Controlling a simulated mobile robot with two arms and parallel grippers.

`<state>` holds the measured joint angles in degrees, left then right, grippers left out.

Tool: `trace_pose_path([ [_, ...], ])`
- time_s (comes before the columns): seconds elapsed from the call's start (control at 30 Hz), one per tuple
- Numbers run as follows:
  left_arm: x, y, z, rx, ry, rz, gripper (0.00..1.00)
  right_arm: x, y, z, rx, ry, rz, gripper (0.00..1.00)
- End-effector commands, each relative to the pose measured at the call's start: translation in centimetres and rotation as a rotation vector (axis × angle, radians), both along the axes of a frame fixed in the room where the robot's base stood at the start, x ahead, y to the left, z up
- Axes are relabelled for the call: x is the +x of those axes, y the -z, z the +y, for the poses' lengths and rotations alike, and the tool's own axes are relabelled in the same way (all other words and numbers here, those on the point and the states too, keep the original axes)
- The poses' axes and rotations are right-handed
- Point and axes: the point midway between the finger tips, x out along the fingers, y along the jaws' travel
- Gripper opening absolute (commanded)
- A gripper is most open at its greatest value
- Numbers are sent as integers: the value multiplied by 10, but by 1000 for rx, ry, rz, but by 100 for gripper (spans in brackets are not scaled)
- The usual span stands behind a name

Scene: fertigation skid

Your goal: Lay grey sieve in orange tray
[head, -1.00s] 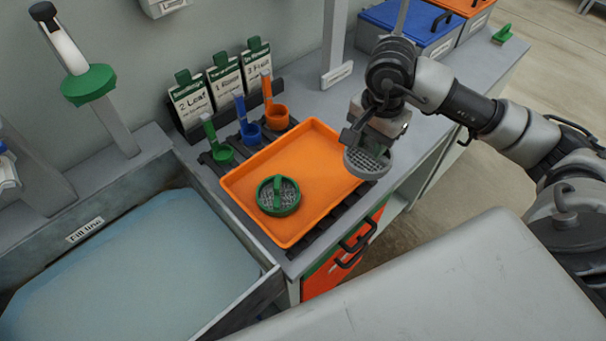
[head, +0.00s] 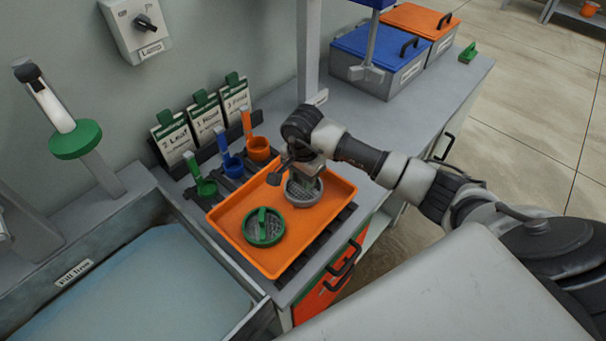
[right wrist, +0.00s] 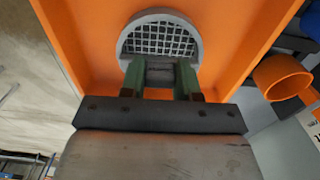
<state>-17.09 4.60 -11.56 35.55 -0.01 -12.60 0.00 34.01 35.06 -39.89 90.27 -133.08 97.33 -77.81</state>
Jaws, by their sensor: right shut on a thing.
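The grey sieve (head: 303,193) is round with a mesh bottom. It is over the right back part of the orange tray (head: 262,263); I cannot tell whether it touches the tray floor. My right gripper (head: 303,177) is shut on the sieve, and its fingers (right wrist: 160,82) close on the sieve's grip in the right wrist view. The mesh of the sieve (right wrist: 160,40) shows against the orange tray (right wrist: 90,40) there. A green sieve (head: 264,228) lies in the tray's front left part, close to the grey one. My left gripper is not in view.
Green, blue (head: 230,164) and orange (head: 258,148) scoops stand in a rack behind the tray, with label cards (head: 205,117) behind them. A basin (head: 150,290) of bluish liquid is at the left. Lidded boxes (head: 378,65) stand at the back right.

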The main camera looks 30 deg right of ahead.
Motion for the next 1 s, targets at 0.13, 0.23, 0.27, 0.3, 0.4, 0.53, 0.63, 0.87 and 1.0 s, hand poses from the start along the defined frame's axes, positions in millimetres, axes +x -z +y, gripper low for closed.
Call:
trace_pose_path([
  [0.13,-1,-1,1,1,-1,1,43,0,4,0,1,-1,-2,8],
  [0.23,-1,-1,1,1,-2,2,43,0,4,0,1,-1,-2,8],
  [0.27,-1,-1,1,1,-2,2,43,0,4,0,1,-1,-2,8],
  [0.3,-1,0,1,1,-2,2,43,0,5,0,0,-1,-1,8],
  [0.4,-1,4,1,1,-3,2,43,0,8,0,-1,-1,-1,8],
  [0.53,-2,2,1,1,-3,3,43,0,6,0,-1,-1,-1,48],
  [0.63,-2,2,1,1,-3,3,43,0,6,0,0,-1,-1,57],
  [0.87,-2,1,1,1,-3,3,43,0,5,0,0,0,-1,57],
  [1.0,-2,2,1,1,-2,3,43,1,-3,-1,-1,-1,-4,57],
])
